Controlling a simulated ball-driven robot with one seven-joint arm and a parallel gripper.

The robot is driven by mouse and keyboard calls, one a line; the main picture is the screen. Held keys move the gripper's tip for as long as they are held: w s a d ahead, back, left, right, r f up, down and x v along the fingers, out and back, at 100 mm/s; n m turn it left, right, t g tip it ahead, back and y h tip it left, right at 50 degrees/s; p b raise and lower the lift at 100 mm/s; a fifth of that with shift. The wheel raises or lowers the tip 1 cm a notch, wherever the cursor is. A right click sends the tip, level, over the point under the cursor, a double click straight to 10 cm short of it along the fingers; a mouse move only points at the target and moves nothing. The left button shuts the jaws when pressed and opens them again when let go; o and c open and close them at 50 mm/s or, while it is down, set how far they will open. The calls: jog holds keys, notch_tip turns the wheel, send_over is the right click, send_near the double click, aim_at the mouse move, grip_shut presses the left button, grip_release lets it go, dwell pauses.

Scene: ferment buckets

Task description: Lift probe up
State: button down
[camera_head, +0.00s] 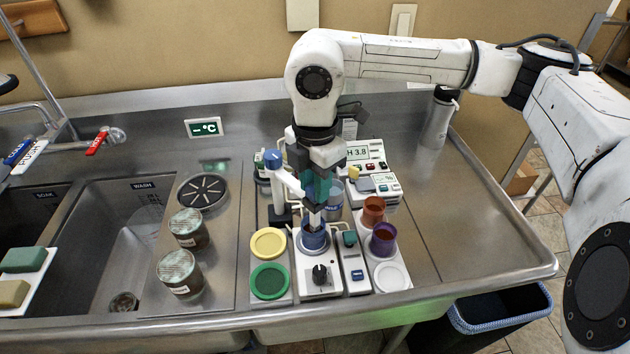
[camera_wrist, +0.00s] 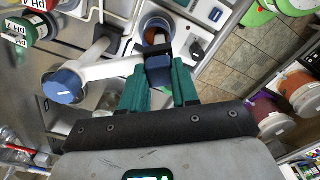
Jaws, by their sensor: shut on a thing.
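My gripper (camera_head: 317,200) reaches straight down over the stirrer (camera_head: 320,273). In the wrist view its green fingers (camera_wrist: 160,76) are shut on the black head of the probe (camera_wrist: 158,54). The probe is at the end of a white swing arm (camera_wrist: 110,70), which runs from a blue-knobbed post (camera_wrist: 64,84). The post also shows in the head view (camera_head: 282,213). In the wrist view the cup (camera_wrist: 157,24) is partly covered by the probe head.
Yellow (camera_head: 268,243) and green (camera_head: 270,281) discs lie left of the stirrer. Brown (camera_head: 373,210) and purple (camera_head: 383,238) cups stand to its right. A pH meter reading 3.8 (camera_head: 362,153) stands behind. Two lidded jars (camera_head: 180,272) are at left.

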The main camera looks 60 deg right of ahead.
jog(key=shift+w+r+b, duration=0.1)
jog(key=shift+r+b, duration=0.3)
jog(key=shift+r, duration=2.65)
jog(key=c, duration=1.2)
grip_release()
jog(key=shift+r, duration=0.1)
jog(key=o, duration=0.4)
jog(key=shift+c, duration=0.2)
notch_tip(320, 180, up, 11)
jog(key=b, duration=0.2)
jog(key=shift+f, duration=0.2)
